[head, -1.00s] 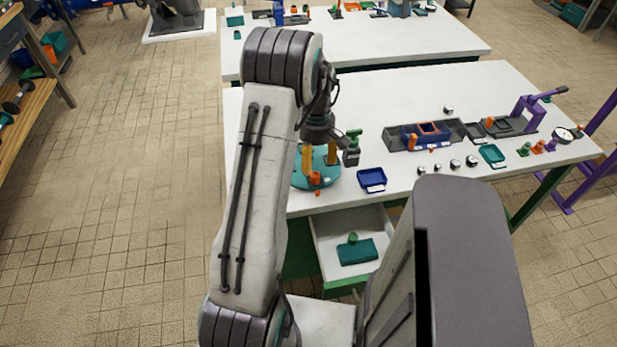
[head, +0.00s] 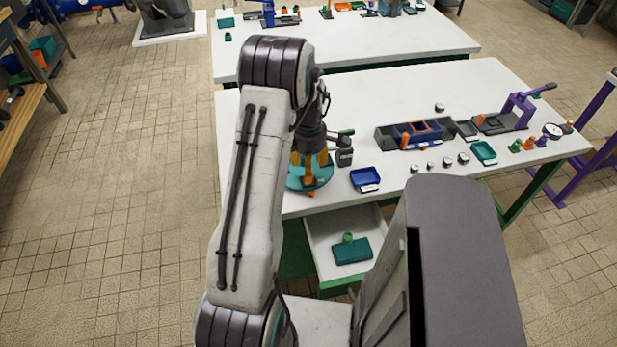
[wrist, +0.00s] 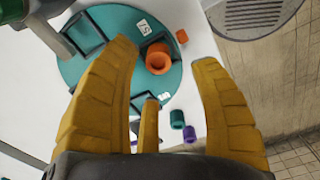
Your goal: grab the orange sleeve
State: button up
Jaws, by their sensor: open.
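The orange sleeve (wrist: 158,58) is a short hollow cylinder standing on a round teal plate (wrist: 85,72) near its rim. My gripper (wrist: 165,54) is open, with yellow fingers on either side of the sleeve in the wrist view. Whether they are level with it or above it I cannot tell; no finger visibly touches it. A shorter third finger shows below the sleeve in that view. In the head view my gripper (head: 309,168) hangs over the teal plate (head: 298,187) and largely hides the sleeve.
A smaller orange piece (wrist: 182,36) lies just off the plate. Black holders (wrist: 88,35) stand on the plate. A teal piece (wrist: 177,119) and a purple piece (wrist: 190,134) are nearby. A blue tray (head: 366,179) sits to the right, and an open drawer (head: 318,247) is below the table edge.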

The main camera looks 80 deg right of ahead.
jog(key=shift+w+f+p, duration=0.1)
jog(key=shift+f+p, duration=0.3)
jog(key=shift+f, duration=1.8)
grip_shut()
